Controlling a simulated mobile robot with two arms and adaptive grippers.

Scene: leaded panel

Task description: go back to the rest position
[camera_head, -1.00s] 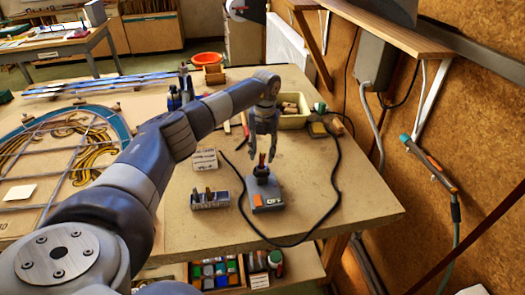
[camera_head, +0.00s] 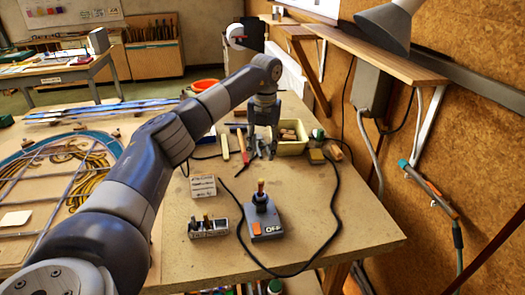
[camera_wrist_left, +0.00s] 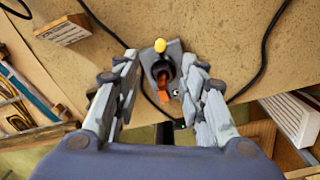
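My left gripper (camera_head: 262,152) hangs above the far part of the workbench, beyond the grey soldering station (camera_head: 264,226). The station stands on the bench with an orange switch, the word OFF on its front and an upright wooden-handled iron (camera_head: 260,188) in its holder. In the left wrist view my left gripper (camera_wrist_left: 161,65) has its fingers apart with nothing between them; the station (camera_wrist_left: 170,60) shows beyond the fingers, clear of them. My right gripper is not in view.
A small card (camera_head: 203,187) and a grey rack (camera_head: 209,227) stand left of the station. A leaded panel (camera_head: 55,165) lies at the left. A black cable curves around the station. A cream bin (camera_head: 293,147) is near the gripper. The front right bench top is clear.

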